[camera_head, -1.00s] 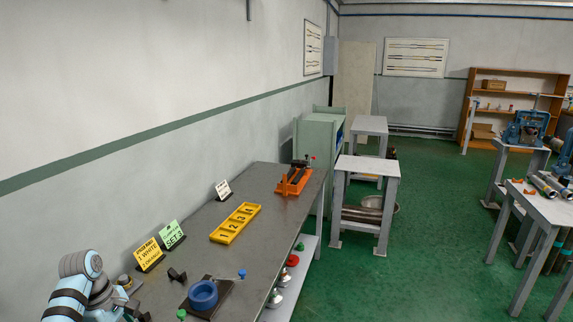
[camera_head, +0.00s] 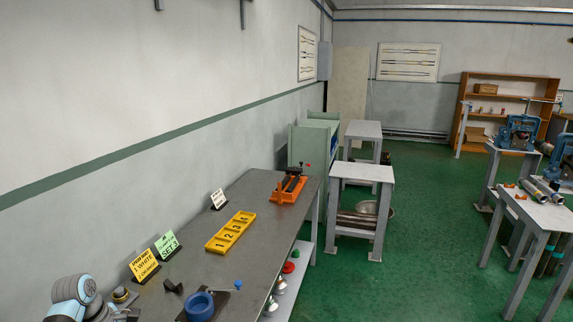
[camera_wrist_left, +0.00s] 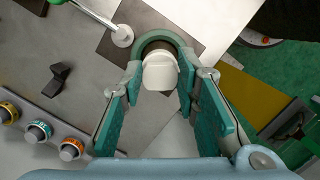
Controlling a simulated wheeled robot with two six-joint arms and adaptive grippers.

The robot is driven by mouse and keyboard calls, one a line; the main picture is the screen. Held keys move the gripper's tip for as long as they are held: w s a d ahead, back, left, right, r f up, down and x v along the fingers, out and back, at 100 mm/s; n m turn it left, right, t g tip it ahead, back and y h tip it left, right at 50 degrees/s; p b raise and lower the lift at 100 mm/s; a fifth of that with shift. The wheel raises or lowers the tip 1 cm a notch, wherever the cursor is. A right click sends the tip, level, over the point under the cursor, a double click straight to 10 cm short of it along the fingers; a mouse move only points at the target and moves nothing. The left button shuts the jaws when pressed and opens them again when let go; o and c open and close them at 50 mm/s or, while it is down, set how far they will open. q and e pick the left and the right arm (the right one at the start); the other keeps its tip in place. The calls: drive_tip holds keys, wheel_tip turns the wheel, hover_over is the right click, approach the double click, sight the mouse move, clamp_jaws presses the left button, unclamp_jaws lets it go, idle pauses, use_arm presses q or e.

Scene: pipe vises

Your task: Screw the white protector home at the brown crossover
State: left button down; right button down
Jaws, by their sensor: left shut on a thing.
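My left arm enters the head view at the lower left, with its gripper partly cut off by the bottom edge. In the left wrist view my left gripper (camera_wrist_left: 161,82) has its two green-padded fingers closed about a white rounded piece (camera_wrist_left: 160,72), which looks like the white protector. A teal ring (camera_wrist_left: 165,37) arches around the far side of this piece; I cannot tell if they touch. I cannot pick out the brown crossover in either view. My right gripper is not in view.
The grey bench (camera_head: 255,205) bears a yellow numbered tray (camera_head: 230,231), an orange vise-like fixture (camera_head: 287,190), sign cards (camera_head: 144,266) and a blue ring (camera_head: 199,305) on a dark plate. A small grey table (camera_head: 361,172) stands beyond.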

use_arm(q)
drive_tip(key=shift+f+m+b, duration=0.15)
drive_tip(key=shift+m+b, duration=0.25)
drive_tip(key=shift+b, duration=0.15)
drive_tip(key=shift+m+g+b, duration=0.4)
drive_tip(key=shift+m+b, duration=1.05)
drive_tip(key=shift+m, duration=0.05)
drive_tip(key=shift+s+m+g+b, duration=0.1)
drive_tip(key=shift+m+g+b, duration=0.2)
drive_tip(key=shift+m+b, duration=0.95)
drive_tip(key=shift+m, duration=0.85)
drive_tip(key=c, duration=1.2)
unclamp_jaws()
drive_tip(key=shift+o, duration=0.2)
